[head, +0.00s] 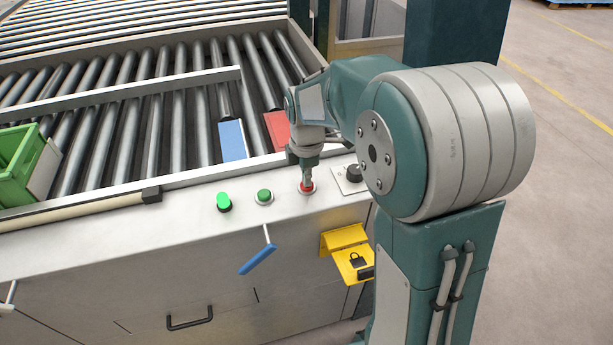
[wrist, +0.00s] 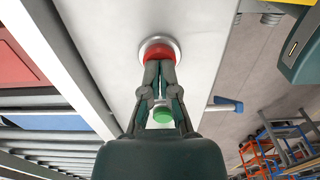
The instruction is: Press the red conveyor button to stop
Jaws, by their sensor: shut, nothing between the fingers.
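The red button (head: 307,188) sits in a pale ring on the conveyor's grey front panel. In the wrist view the red button (wrist: 160,54) shows in its silver ring, just beyond my fingertips. My gripper (head: 308,178) points down over the button, and its closed fingers (wrist: 158,66) overlap the button's near edge in the wrist view. The tips look at or very close to the button's face; I cannot tell how far it is pushed in. The fingers are shut with nothing between them.
A green button (head: 264,196), a lit green button (head: 224,202) and a black knob (head: 353,173) share the panel. A blue-handled lever (head: 258,259) and a yellow lock bracket (head: 346,250) stick out in front. Rollers (head: 150,120) and a green crate (head: 25,165) lie behind.

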